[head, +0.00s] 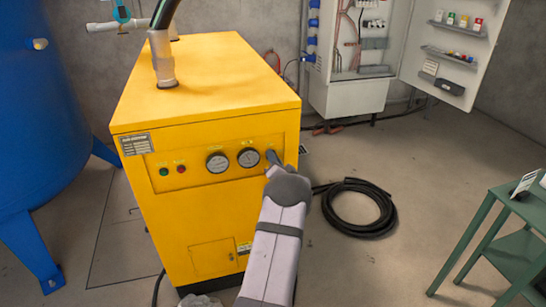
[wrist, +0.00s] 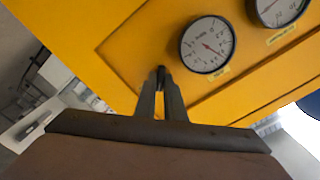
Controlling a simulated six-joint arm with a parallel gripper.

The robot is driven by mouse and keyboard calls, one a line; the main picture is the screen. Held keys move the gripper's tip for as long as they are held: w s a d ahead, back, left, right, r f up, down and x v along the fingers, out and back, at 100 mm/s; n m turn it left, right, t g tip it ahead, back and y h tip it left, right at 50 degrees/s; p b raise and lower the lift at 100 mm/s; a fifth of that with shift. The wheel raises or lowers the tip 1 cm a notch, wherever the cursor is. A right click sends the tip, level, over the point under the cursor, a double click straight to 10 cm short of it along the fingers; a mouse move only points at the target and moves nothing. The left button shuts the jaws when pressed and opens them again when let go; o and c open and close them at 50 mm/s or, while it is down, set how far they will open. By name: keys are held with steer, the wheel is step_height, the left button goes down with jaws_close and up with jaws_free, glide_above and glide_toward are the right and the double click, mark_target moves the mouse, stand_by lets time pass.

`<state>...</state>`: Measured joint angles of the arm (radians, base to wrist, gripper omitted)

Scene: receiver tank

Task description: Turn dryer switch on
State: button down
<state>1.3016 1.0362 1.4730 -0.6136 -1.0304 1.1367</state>
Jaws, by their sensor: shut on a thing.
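The dryer is a yellow cabinet (head: 215,125) with a front panel bearing two round gauges, a green lamp and a red lamp. My gripper (head: 272,160) is at the right end of this panel, just right of the gauges. In the wrist view, the fingertips (wrist: 161,78) are close together at the panel, shut on a small dark switch (wrist: 161,70). The fingers hide most of the switch, so I cannot tell which way it is turned.
A blue tank (head: 40,120) stands at the left. A coiled black hose (head: 358,226) lies on the floor to the right. A green table (head: 515,235) is at the far right. An open electrical cabinet (head: 345,97) hangs on the back wall.

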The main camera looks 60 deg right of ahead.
steer(key=m+p, duration=0.1)
steer(key=m, duration=0.7)
steer(key=shift+f+m+p, duration=0.1)
steer(key=shift+m+p, duration=0.25)
steer(key=shift+m, duration=0.05)
stand_by(0.3)
steer(key=c, duration=1.8)
jaws_free()
steer(key=shift+c, duration=0.2)
steer(key=shift+s, duration=0.15)
steer(key=v, duration=0.7)
steer(key=shift+b, duration=0.3)
steer(key=shift+a, duration=0.1)
